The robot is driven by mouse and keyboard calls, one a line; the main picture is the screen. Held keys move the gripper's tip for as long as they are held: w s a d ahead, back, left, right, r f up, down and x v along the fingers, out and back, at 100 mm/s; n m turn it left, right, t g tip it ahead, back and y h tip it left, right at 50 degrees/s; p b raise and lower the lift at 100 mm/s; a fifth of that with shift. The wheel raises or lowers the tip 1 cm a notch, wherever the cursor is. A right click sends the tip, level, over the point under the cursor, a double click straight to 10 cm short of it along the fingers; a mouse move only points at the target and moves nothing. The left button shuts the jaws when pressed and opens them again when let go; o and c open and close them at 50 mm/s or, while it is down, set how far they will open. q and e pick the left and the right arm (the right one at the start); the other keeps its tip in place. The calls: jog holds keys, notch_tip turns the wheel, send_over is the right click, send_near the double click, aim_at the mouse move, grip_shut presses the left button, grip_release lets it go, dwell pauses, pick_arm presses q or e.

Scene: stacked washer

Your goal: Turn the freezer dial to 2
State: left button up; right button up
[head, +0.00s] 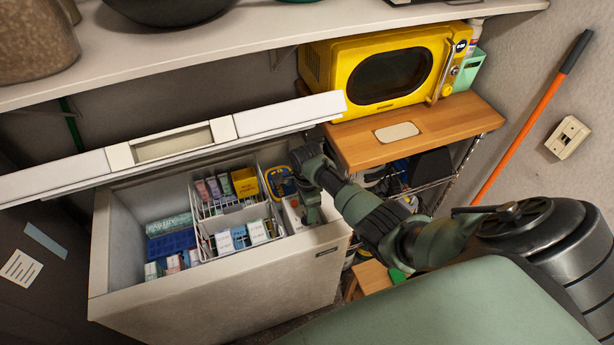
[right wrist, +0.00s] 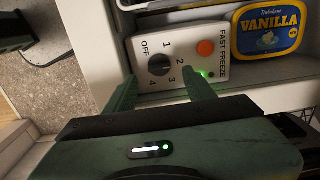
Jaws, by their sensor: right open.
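The freezer (head: 215,300) is an open white chest with its lid (head: 70,178) raised. Inside its right end is the white control panel (right wrist: 205,80), also in the head view (head: 292,214). The black round freezer dial (right wrist: 159,65) is on it, with OFF, 1, 2, 3 and 4 printed around it. I cannot tell clearly which mark the dial points to. My right gripper (right wrist: 159,77) is open, with its fingers on either side of the dial and nothing clearly held. It reaches down into the freezer in the head view (head: 312,212). My left gripper is not in view.
An orange button and a green light sit on the panel beside a blue-and-yellow vanilla tub (right wrist: 268,28). Wire baskets (head: 232,207) hold several food boxes. A wooden shelf (head: 440,128) with a yellow microwave (head: 385,70) stands to the right. A long shelf (head: 200,45) overhangs the freezer.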

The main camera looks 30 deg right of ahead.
jog(key=shift+r, duration=1.7)
